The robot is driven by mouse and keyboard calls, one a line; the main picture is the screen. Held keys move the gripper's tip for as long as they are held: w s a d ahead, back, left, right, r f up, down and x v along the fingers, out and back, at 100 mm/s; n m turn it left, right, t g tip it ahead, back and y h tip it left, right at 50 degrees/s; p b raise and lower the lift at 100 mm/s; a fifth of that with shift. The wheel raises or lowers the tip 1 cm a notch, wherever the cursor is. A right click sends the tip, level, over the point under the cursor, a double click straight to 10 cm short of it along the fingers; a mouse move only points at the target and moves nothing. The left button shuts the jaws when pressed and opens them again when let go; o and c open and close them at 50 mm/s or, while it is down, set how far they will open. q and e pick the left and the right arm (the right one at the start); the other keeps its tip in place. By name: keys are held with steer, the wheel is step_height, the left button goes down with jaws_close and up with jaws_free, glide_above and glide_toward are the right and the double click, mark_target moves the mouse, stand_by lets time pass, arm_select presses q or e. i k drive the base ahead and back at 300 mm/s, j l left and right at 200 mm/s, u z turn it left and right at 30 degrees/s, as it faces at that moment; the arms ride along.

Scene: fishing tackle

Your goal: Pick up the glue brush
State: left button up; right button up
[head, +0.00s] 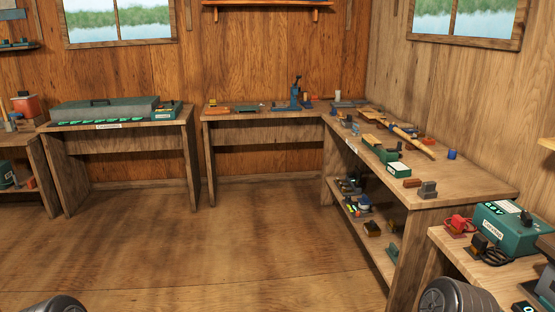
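I cannot pick out the glue brush for certain; the small items on the benches are too small to tell apart. The corner workbench (460,184) carries several small tools, a blue upright press-like tool (295,93) and a long wooden-handled item (411,139). On the far-left bench, small tools stand beside an orange-red container (27,105). Neither gripper is in view. Only dark rounded parts of my own body show at the bottom left and bottom right edges.
Open wooden floor (200,245) lies ahead. A bench with a long grey-green case (105,110) stands at the left. A shelf (363,226) under the corner bench holds small items. A near-right table carries a green box (510,230) with cables and clamps.

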mark_target(355, 130)
steer(key=i, duration=2.65)
steer(key=i+z, duration=0.15)
steer(key=i, duration=0.35)
steer(key=i+j+z, duration=0.2)
steer(key=i, duration=0.25)
steer(key=i+j+z, duration=0.15)
steer(key=i, duration=0.35)
steer(key=i+j+z, duration=0.2)
steer(key=i, duration=0.25)
steer(key=i+j+z, duration=0.35)
steer(key=i+j, duration=0.1)
steer(key=i, duration=0.05)
